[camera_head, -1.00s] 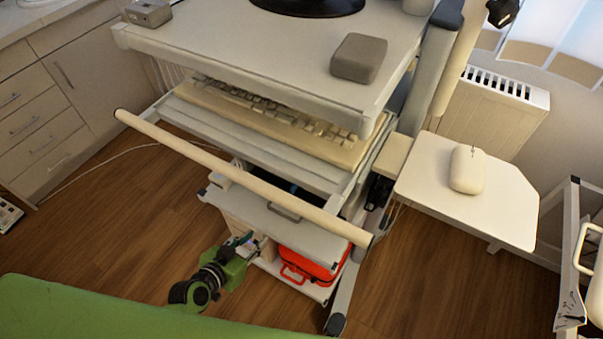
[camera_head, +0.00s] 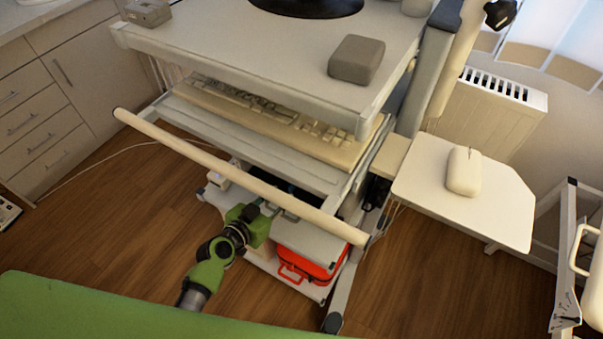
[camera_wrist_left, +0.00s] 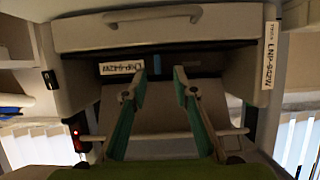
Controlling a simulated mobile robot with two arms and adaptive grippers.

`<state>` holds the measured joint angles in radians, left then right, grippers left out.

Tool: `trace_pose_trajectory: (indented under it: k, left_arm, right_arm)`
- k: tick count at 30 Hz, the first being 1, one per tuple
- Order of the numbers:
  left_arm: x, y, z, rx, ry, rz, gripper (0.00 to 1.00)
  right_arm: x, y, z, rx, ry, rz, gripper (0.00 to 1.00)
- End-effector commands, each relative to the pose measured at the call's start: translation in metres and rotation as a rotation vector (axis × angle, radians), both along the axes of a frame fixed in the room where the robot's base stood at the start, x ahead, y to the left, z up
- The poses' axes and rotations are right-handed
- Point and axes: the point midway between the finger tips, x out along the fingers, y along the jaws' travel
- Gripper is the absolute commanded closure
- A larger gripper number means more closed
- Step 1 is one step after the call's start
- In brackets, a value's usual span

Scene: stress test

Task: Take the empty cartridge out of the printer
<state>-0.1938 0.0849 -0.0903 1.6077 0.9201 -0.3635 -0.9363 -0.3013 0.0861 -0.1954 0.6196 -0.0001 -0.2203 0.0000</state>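The printer (camera_wrist_left: 85,80) fills the wrist view, with a handled grey panel (camera_wrist_left: 165,28) above a dark, recessed opening (camera_wrist_left: 205,62). A white label (camera_wrist_left: 120,68) with inverted lettering sits at the opening's left, and an upright label (camera_wrist_left: 269,55) reads LNP-S42W on the right side. A dark bluish part shows in the opening; I cannot tell whether it is the cartridge. My left gripper (camera_wrist_left: 160,73) is open, its two fingers apart at the opening with nothing visible between them. In the head view it reaches under the cart's front bar, its fingertips mostly hidden. My right gripper is not in view.
The cart's pale front bar (camera_head: 240,177) crosses just above my left gripper. A keyboard tray (camera_head: 230,118) lies above, and a red case (camera_head: 305,267) is low at the right.

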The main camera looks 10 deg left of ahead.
Motion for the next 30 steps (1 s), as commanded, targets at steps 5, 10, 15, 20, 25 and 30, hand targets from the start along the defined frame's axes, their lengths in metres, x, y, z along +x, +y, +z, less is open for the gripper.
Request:
trace_pose_trajectory:
  k: [5, 10, 15, 20, 25, 30]
  left_arm:
    - [0.023, -0.015, -0.004, -0.004, -0.001, 0.000, 0.74]
    - [0.037, -0.019, -0.013, -0.002, 0.001, 0.001, 0.74]
    - [0.038, -0.020, -0.014, 0.000, 0.000, 0.000, 0.74]
    - [0.038, -0.020, -0.014, 0.000, 0.000, 0.000, 0.89]
    - [0.038, -0.020, -0.014, 0.000, 0.000, 0.000, 1.00]
    - [0.039, -0.019, -0.012, -0.001, -0.004, 0.001, 1.00]
  right_arm:
    - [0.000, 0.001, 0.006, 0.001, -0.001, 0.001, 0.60]
    - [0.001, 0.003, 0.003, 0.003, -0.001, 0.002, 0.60]
    - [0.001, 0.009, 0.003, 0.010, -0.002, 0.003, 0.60]
    - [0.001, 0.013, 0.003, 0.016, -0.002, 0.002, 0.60]
    - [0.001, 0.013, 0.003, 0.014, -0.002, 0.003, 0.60]
    - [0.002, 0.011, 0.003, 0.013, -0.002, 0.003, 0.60]
